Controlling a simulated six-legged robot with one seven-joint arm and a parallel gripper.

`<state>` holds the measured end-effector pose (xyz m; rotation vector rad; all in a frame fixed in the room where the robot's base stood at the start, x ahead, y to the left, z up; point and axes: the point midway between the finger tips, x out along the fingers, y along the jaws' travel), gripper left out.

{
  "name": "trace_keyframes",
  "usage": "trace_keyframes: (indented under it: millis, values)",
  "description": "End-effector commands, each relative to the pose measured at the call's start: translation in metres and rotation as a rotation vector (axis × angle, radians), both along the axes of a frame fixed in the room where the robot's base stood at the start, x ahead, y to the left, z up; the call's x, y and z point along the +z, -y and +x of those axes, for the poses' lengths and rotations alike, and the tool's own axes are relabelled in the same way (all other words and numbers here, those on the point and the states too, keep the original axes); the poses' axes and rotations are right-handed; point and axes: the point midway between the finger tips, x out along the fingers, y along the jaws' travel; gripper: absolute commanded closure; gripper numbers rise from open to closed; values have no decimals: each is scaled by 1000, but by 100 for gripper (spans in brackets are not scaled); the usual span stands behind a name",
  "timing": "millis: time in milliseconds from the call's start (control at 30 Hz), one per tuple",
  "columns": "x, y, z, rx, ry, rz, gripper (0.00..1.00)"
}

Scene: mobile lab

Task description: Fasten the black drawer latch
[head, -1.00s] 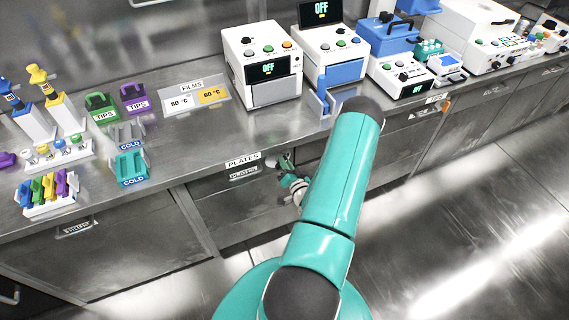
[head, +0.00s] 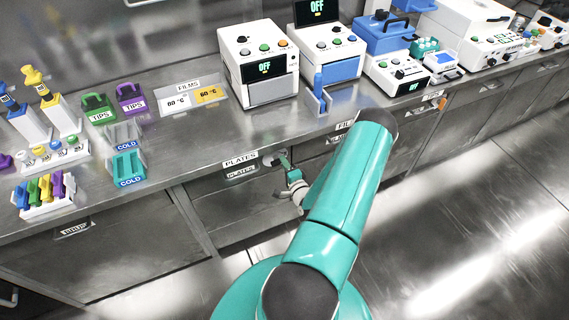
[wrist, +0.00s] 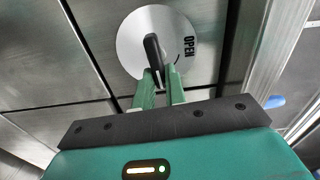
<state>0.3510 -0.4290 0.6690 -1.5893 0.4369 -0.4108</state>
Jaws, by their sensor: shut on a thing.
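The black latch (wrist: 154,52) is a slim lever on a round white disc (wrist: 130,38) in the wrist view. OPEN is printed on the disc, right of the lever. The lever runs nearly upright in the picture, leaning slightly, not pointing at the word. My gripper (wrist: 160,78) has its two green fingers closed on the lever's lower part, one on each side. In the head view, my gripper (head: 284,161) is at the front of the PLATES drawer (head: 235,205), near its upper right. The latch is too small there to read its angle.
A steel counter (head: 205,150) runs above the drawers. It holds white machines (head: 258,62), a films tray (head: 192,97), tip boxes (head: 131,99) and cold racks (head: 128,167). Another drawer front lies partly behind my arm. The floor (head: 470,240) at right is clear.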

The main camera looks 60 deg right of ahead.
Motion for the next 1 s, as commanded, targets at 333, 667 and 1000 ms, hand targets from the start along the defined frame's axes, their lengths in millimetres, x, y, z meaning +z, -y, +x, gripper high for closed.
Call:
trace_keyframes:
  millis: [333,667,1000]
  values:
    - [-2,-2,0,3,37,69,100]
    - [-2,-2,1,3,38,70,100]
    - [-2,-1,0,2,39,68,65]
